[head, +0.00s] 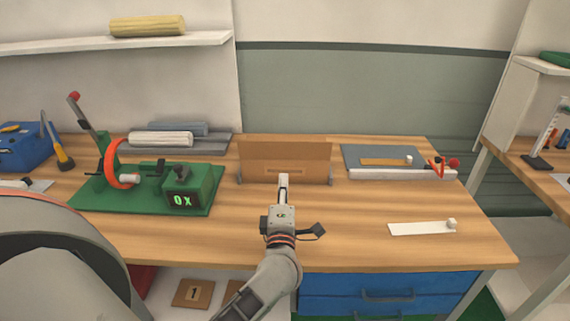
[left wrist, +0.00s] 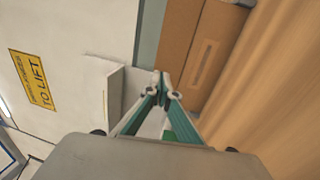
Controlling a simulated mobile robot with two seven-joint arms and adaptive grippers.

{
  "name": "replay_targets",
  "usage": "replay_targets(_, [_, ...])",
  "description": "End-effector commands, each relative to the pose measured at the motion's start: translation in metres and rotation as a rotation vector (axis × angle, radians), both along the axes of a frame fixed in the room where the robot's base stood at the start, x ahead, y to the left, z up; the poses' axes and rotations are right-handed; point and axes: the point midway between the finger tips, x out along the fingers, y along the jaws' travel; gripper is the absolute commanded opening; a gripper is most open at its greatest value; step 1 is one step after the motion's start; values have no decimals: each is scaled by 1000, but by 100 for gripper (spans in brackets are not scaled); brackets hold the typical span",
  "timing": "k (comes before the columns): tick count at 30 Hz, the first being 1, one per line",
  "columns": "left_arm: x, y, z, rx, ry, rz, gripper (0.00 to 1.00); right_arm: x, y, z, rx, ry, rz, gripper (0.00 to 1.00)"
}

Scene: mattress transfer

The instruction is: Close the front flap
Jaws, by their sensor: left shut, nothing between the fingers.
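A brown cardboard box (head: 257,168) stands near the back middle of the workbench, with a slot-like mark low on its front. A wide brown panel (head: 285,149) rises along its top; I cannot tell exactly which flap it is. My left gripper (head: 283,178) is shut and empty, its fingertips overlapping the lower front of the box in the head view. The left wrist view shows the closed fingertips (left wrist: 161,80) beside the box's edge, with the box (left wrist: 200,55) beyond. I cannot tell whether they touch. My right gripper is not in view.
A green device (head: 150,200) with a 0 x display stands left of the box. A grey board (head: 385,153) and a white strip (head: 420,228) lie to the right. The wooden workbench (head: 370,205) is clear in front of the box's right side.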

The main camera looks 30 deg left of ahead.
Motion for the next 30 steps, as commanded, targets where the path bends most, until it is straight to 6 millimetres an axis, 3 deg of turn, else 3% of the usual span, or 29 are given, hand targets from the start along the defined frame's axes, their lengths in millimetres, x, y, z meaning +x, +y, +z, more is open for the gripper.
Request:
replay_targets(18, [93,57,21,6,-2,1,0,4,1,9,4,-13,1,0])
replay_targets(30, [109,67,24,5,-2,-1,0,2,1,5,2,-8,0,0])
